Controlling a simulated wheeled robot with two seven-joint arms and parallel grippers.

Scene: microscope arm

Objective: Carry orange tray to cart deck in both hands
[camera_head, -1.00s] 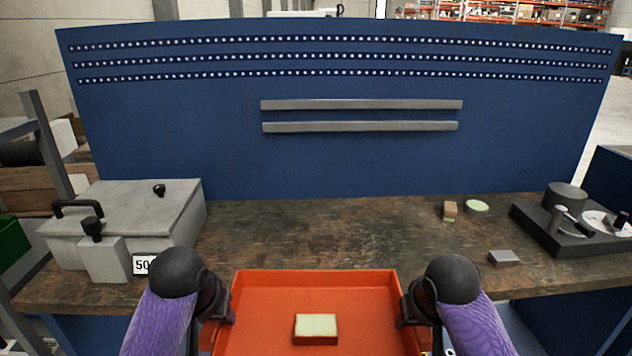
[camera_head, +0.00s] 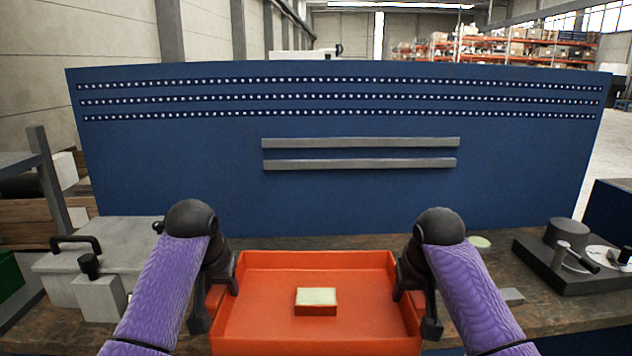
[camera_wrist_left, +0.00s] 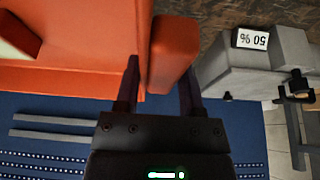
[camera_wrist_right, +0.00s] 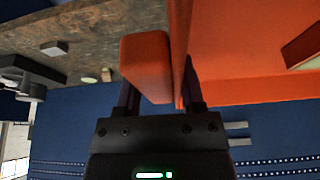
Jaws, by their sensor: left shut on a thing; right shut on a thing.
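The orange tray (camera_head: 260,320) is held level between my two grippers in the head view, over the front of the workbench. A small block with a pale top (camera_head: 316,299) lies inside it, near the middle. My left gripper (camera_head: 212,300) is shut on the tray's left handle, and the left wrist view shows its fingers on both sides of that handle (camera_wrist_left: 174,45). My right gripper (camera_head: 418,300) is shut on the tray's right handle. The right wrist view shows that handle (camera_wrist_right: 147,65) between its fingers. The cart deck cannot be made out.
The wooden workbench (camera_head: 300,243) with a tall blue back panel (camera_head: 350,200) stands ahead. A grey box (camera_head: 120,240) with a black handle is on its left. A dark device (camera_head: 560,265), a pale green disc (camera_head: 480,242) and a grey block (camera_head: 511,296) are on its right.

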